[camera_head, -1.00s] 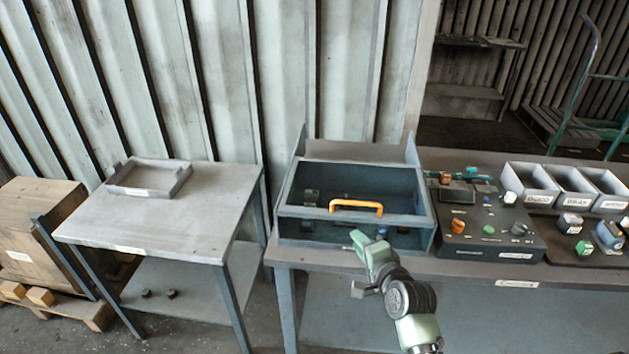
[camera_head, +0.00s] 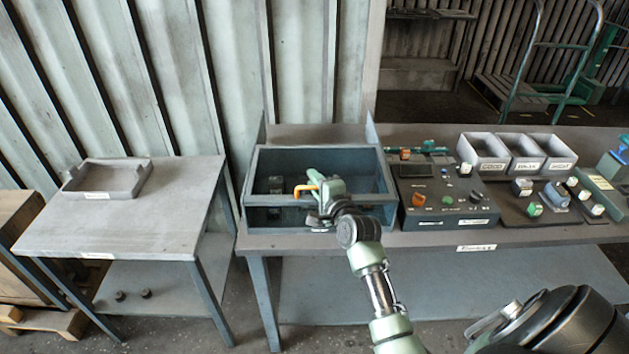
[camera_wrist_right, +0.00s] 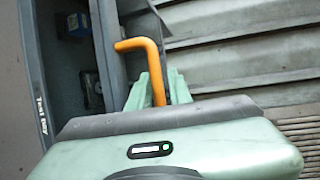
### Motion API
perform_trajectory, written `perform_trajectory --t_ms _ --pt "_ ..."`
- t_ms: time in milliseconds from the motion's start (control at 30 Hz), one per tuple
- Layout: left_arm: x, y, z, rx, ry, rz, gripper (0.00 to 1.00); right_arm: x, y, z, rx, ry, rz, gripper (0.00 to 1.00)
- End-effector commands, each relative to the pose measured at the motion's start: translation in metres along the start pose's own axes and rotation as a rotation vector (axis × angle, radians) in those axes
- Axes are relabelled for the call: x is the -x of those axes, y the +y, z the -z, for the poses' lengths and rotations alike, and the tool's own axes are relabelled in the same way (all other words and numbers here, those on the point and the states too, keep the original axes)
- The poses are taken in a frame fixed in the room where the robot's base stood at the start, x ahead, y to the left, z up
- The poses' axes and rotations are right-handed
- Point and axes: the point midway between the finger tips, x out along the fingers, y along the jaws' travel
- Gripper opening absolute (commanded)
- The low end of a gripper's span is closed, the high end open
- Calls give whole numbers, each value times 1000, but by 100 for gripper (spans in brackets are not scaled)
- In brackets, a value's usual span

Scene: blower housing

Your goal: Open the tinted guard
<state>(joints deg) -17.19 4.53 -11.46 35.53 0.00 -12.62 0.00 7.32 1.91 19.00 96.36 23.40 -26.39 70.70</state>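The tinted guard (camera_head: 279,170) covers the dark blue-grey box on the bench in the head view. I cannot make out any gap under its edge. Its orange handle (camera_head: 300,190) is partly hidden behind my right gripper (camera_head: 322,188). In the right wrist view, the bent orange handle (camera_wrist_right: 138,44) runs down between the two green fingers of my right gripper (camera_wrist_right: 160,88). The fingers lie close on both sides of the bar and look shut on it. My left gripper is out of view.
A black control panel (camera_head: 425,212) with knobs stands just right of the box, with grey bins (camera_head: 484,158) beyond it. A side table (camera_head: 125,225) with a shallow tray (camera_head: 103,191) stands at the left. A corrugated wall is close behind the box.

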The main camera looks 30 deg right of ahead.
Motion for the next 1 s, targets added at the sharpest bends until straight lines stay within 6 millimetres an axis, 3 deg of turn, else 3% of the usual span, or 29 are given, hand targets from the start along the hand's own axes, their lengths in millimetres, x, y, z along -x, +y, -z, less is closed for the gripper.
perform_trajectory --t_ms 167,233,267,1000 --pt "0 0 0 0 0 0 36 0 0 0 0 0 -1 20" --pt "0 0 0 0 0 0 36 0 0 0 0 0 -1 3" --pt "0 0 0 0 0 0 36 0 0 0 0 0 -1 0" --pt "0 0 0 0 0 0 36 0 1 0 0 0 -2 0"
